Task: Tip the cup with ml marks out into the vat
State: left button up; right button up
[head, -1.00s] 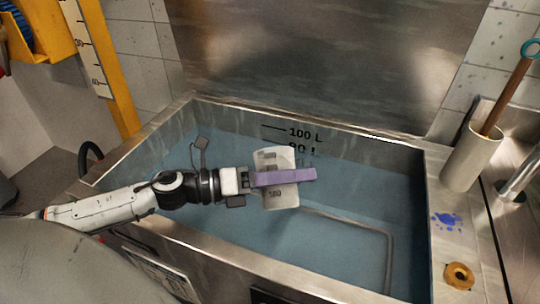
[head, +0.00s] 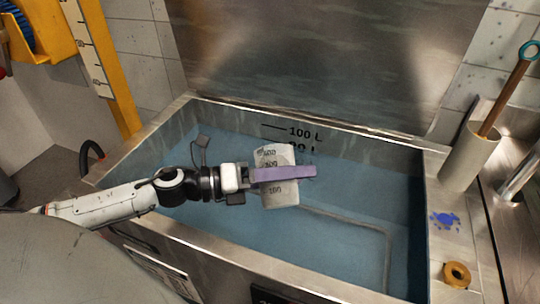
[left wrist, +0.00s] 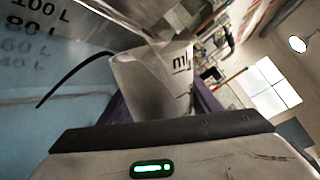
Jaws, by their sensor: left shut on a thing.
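The cup with ml marks (head: 279,195) is a pale cup with dark number marks. My left gripper (head: 285,175), with purple fingers, is shut on it and holds it over the vat (head: 410,150). The cup stands near upright with a slight tilt in the head view. In the left wrist view the cup (left wrist: 150,85) sits between the fingers, with "ml" on its side. What is inside the cup cannot be told. The vat is a steel basin with blue liquid and litre marks on its far wall. My right gripper is not in view.
A pale holder (head: 470,160) with a wooden-handled tool (head: 508,95) stands on the right ledge. A brass ring (head: 456,275) and a blue stain (head: 445,219) are on that ledge too. A yellow ruled post (head: 100,70) stands at the left.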

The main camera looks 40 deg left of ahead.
aim_at(292, 155)
pick_arm(q)
jog(key=shift+w+r+n+g+p, duration=0.1)
jog(key=shift+r+n+g+p, duration=0.2)
jog(key=shift+r+n+p, duration=0.75)
dwell(2.5)
jog(key=shift+w+a+r+n+p, duration=0.3)
jog(key=shift+w+a+n+p, duration=0.25)
jog(key=shift+n, duration=0.5)
dwell(1.1)
jog(key=shift+w+a+r+n+h, duration=0.15)
jog(key=shift+r+n, duration=0.1)
jog(key=shift+n, duration=0.15)
jog(key=shift+a+r+n+h, duration=0.1)
jog(key=shift+r+n+h, duration=0.1)
jog(key=shift+n, duration=0.2)
dwell(1.2)
